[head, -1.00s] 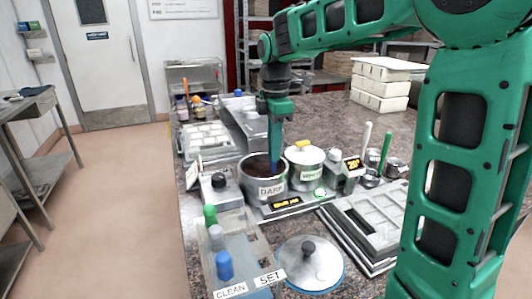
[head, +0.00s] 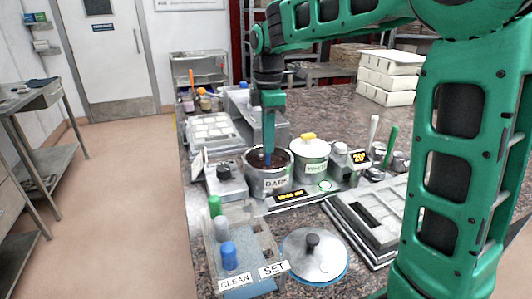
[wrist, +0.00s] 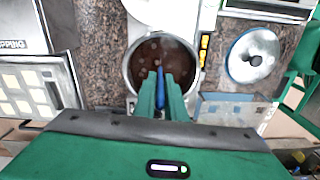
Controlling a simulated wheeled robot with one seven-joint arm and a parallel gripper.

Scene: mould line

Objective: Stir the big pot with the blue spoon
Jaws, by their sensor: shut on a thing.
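The big pot, a steel pot labelled DARK (head: 272,184), stands uncovered on a scale-like base and holds dark brown liquid. It also shows from above in the wrist view (wrist: 131,72), with lighter spots on the brown surface. My gripper (head: 268,128) is above the pot, pointing down, shut on the blue spoon (head: 267,156). In the wrist view the green fingers (wrist: 161,90) hold the blue spoon (wrist: 160,76) between them. The spoon's lower end is inside the pot, dipped into the brown contents and hidden there.
A smaller white-lidded pot (head: 310,165) stands close right of the big pot. A round lid (head: 313,262) with a black knob lies in front, beside a clear bin (head: 243,258) with coloured-capped bottles. Mould trays (head: 368,222) lie to the right.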

